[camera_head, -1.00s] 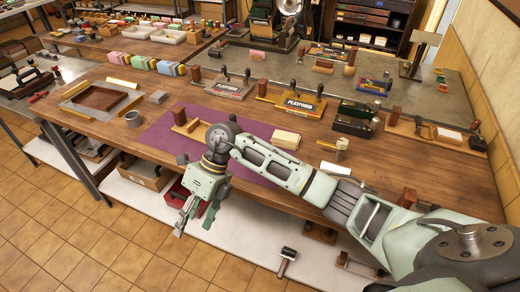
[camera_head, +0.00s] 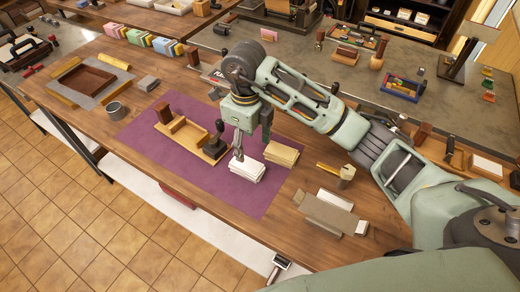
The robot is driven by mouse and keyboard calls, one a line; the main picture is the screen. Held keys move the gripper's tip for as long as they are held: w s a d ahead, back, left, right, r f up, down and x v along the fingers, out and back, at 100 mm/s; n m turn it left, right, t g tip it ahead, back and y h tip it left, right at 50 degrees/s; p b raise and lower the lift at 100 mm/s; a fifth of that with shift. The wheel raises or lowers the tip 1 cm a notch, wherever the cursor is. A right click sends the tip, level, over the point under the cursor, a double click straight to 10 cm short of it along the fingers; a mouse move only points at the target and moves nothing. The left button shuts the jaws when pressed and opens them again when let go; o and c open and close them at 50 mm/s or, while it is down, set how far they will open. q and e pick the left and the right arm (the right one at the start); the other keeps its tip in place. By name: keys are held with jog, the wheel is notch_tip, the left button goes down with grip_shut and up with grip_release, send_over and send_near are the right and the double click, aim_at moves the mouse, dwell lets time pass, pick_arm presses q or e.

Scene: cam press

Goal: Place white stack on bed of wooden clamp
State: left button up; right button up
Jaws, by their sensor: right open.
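The white stack (camera_head: 247,169) lies on the purple mat (camera_head: 142,136), near the middle of the picture. The wooden clamp (camera_head: 183,133) stands to its left on the same mat, with a brown block at its far end and a dark handle at its near end. My right gripper (camera_head: 252,143) is open and points down just above the white stack, with one finger in front of its back edge. I cannot tell whether the finger touches the stack.
A cream stack (camera_head: 281,154) lies right beside the white one. A grey plate (camera_head: 328,213) and a small metal cup (camera_head: 346,174) stand to the right. A grey cylinder (camera_head: 115,111) stands left of the mat. The mat's near part is bare.

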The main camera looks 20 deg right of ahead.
aim_at(246, 163)
jog(key=shift+w+d+f, duration=0.2)
jog(key=shift+d, duration=0.05)
jog(key=shift+f, duration=0.3)
jog(key=f+p, duration=0.1)
jog(key=a+f+p, duration=0.1)
jog(key=s+a+f+p, duration=0.1)
jog(key=shift+f, duration=0.3)
jog(key=shift+w+d+f, duration=0.1)
jog(key=shift+f, duration=0.65)
jog(key=shift+w+d+f, duration=0.1)
jog(key=shift+f, duration=0.6)
jog(key=shift+s, duration=0.1)
jog(key=c, duration=1.4)
pick_arm(q)
jog(key=r, duration=0.3)
jog(key=shift+s+a+r, duration=0.1)
jog(key=shift+s+a, duration=0.25)
jog(key=shift+s, duration=0.05)
pick_arm(e)
jog(key=shift+r, duration=0.1)
